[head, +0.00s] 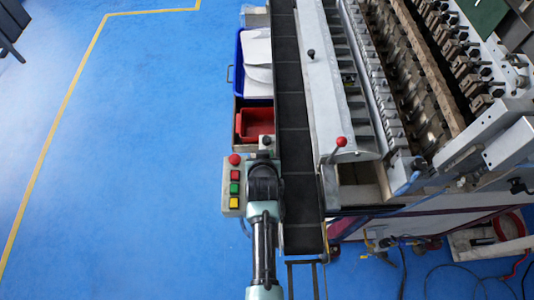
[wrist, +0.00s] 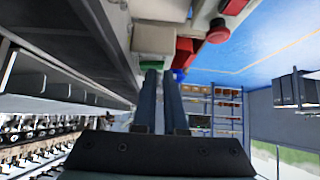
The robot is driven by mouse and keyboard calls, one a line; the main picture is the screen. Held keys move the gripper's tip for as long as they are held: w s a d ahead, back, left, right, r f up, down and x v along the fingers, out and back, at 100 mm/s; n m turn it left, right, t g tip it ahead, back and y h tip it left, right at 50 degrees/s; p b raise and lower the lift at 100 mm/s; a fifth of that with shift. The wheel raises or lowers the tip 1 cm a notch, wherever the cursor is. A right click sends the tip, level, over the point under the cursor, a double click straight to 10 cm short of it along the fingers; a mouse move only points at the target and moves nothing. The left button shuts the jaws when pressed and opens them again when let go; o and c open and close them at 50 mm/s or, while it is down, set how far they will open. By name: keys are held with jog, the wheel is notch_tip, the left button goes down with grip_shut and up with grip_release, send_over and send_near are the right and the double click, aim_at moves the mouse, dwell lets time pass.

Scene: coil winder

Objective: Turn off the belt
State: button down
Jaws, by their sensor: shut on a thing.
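The dark belt (head: 292,110) runs lengthwise beside the machine in the head view. A pale control box (head: 230,208) stands at its left, with a red mushroom button (head: 235,159) above red, green and yellow buttons. The mushroom button also shows in the wrist view (wrist: 217,32). My gripper is beside this box in the head view, its fingers largely hidden by my arm. In the wrist view my gripper (wrist: 163,75) has its two fingers close together at a small pale box (wrist: 154,38).
A red bin (head: 256,123) and a blue bin (head: 238,62) stand left of the belt. The coil winder (head: 325,90) fills the right, with a red-ball lever (head: 341,142). Hoses lie at lower right. The blue floor (head: 130,150) at left is clear.

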jog(key=shift+s+a+f, duration=0.15)
jog(key=shift+s+f, duration=0.25)
jog(key=shift+f, duration=0.2)
jog(key=shift+w+d+r+p, duration=0.1)
jog(key=shift+d+r+p, duration=0.2)
jog(key=shift+d, duration=0.5)
jog(key=r+p, duration=0.2)
jog(key=r, duration=0.1)
jog(key=r+p, duration=0.1)
jog(key=shift+w+a+r, duration=0.4)
jog(key=a+b+v, duration=0.1)
jog(key=v, duration=0.9)
jog(key=shift+b, duration=0.3)
jog(key=shift+a, duration=0.15)
